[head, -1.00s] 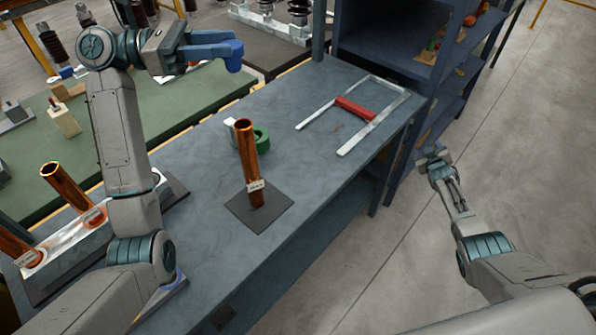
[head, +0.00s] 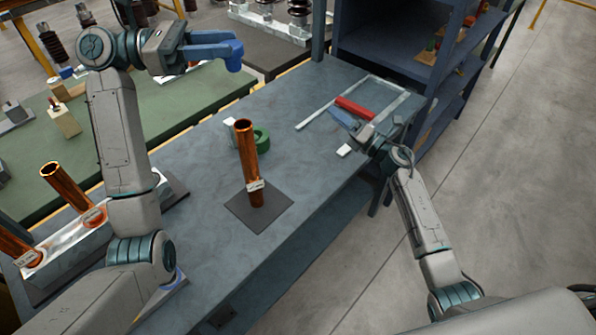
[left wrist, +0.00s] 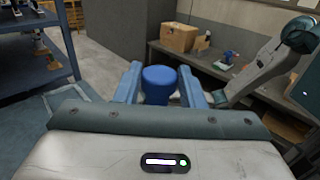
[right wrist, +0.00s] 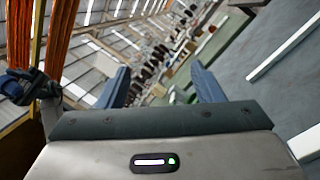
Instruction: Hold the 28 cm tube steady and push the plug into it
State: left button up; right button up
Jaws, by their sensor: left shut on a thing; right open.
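A copper tube (head: 247,165) with a white label stands upright on a dark square mat (head: 272,217) on the blue-grey bench; the label is too small to read. My left gripper (head: 226,50) is raised above the bench, beyond the tube. In the left wrist view it is shut on a blue plug (left wrist: 159,84), which sits between its fingers (left wrist: 159,88). My right gripper (head: 346,133) is open and empty over the bench's right part, apart from the tube. Its parted fingers show in the right wrist view (right wrist: 163,88).
A green tape roll (head: 261,138) lies just behind the tube. More copper tubes (head: 70,187) stand in a pale block at left. A blue shelf (head: 400,50) stands behind.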

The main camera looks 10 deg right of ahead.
jog(key=s+a+n+g+y, duration=0.3)
jog(key=s+a+n, duration=0.4)
jog(key=a, duration=0.1)
jog(key=n+g, duration=0.4)
jog(key=n, duration=0.4)
send_near(257, 162)
jog(key=shift+m, duration=0.3)
jog(key=x, duration=1.2)
grip_shut()
pick_arm(q)
jog(key=shift+a+f, duration=0.1)
jog(key=shift+f, duration=2.65)
